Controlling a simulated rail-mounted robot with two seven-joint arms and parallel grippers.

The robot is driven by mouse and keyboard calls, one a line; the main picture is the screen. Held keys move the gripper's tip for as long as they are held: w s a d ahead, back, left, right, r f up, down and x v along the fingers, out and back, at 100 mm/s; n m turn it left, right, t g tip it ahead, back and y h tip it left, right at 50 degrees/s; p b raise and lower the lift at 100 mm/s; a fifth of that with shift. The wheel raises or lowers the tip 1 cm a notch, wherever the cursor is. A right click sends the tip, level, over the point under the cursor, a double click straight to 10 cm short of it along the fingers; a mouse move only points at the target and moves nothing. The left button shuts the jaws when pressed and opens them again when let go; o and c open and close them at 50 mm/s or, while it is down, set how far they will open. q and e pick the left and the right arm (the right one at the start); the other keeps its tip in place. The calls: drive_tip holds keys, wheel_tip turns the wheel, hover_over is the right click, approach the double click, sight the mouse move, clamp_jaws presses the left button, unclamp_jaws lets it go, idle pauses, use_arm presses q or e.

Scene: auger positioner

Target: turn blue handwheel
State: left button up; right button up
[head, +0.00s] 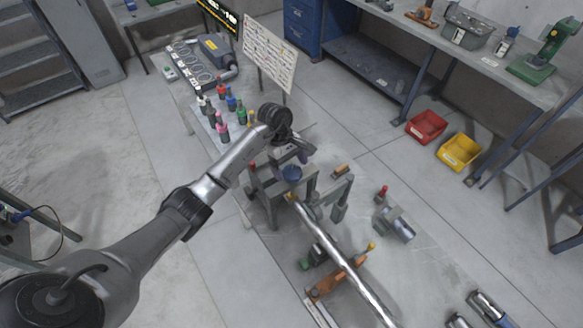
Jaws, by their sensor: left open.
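The blue handwheel (291,173) is small and dark blue, and sits on top of the grey metal frame (268,202) of the positioner, near the middle of the head view. My left arm comes in from the lower left, and its gripper (300,156) is over the frame, just above the handwheel in the picture. The gripper is open, but its fingers are small and partly hidden by the wrist. I cannot tell whether they touch the wheel. A long shiny auger rod (343,258) runs from the frame to the lower right. My right gripper is not in view.
Several coloured bottles (222,118) stand on the table's far left part, near a white chart board (269,55). An orange tool (335,280) and a grey motor-like part (394,223) lie beside the rod. Red (427,127) and yellow (458,151) bins are on the floor.

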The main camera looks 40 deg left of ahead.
use_arm(q)
drive_tip(key=shift+x, duration=0.8)
drive_tip(key=shift+c, duration=0.2)
